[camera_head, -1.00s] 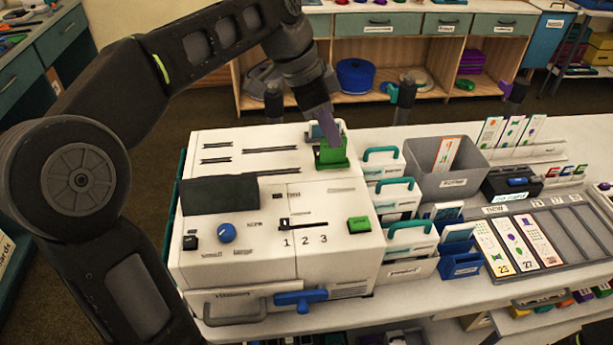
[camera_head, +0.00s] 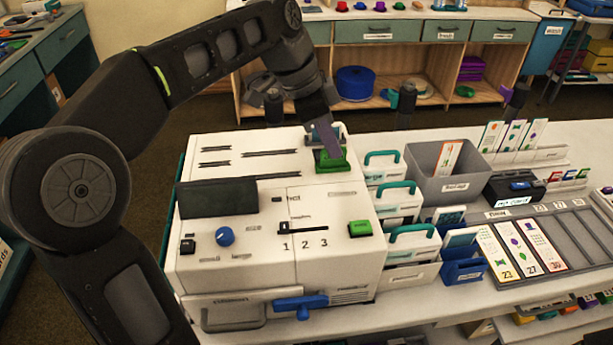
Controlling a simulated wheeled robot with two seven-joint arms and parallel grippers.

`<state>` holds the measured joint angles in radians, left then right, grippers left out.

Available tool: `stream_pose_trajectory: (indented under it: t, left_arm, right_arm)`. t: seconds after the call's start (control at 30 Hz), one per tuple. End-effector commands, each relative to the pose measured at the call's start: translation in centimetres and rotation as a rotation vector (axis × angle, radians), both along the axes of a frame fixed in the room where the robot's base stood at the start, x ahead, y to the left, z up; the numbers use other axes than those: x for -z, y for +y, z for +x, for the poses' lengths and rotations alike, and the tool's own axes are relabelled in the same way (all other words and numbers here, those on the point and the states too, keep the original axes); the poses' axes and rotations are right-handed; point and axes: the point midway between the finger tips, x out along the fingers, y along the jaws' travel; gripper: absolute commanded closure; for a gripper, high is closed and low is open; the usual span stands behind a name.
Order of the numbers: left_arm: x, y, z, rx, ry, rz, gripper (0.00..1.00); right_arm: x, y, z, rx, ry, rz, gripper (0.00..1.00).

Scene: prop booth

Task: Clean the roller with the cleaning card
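The white machine (camera_head: 258,262) stands at the front left of the counter, with a dark panel, a blue knob (camera_head: 225,236), a 1-2-3 slider and a blue front handle (camera_head: 300,305). A green part (camera_head: 335,163) sits at its back right top. My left gripper (camera_head: 326,144) points down onto the green part, its tips at or just over it. I cannot tell whether its fingers are apart or hold something. The roller does not show, and I cannot pick out the cleaning card for certain. My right gripper is out of view.
Card holders with teal handles (camera_head: 413,230) stand close at the machine's right. Beyond are a grey bin (camera_head: 424,170), a black box (camera_head: 515,188), a blue holder (camera_head: 463,269) and a tray of printed cards (camera_head: 573,238). Shelves stand behind.

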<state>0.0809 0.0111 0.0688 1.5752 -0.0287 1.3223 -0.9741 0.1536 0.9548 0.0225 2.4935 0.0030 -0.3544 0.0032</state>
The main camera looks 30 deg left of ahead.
Motion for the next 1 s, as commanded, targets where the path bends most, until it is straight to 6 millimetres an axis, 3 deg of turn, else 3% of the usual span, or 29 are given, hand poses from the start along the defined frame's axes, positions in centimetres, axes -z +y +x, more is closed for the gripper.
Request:
stream_pose_trajectory:
  t: [1.0]
  left_arm:
    - [-4.0, 0.0, 0.0, 0.0, 0.0, 0.0, 1.0]
  right_arm:
    - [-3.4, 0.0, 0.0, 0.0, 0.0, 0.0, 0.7]
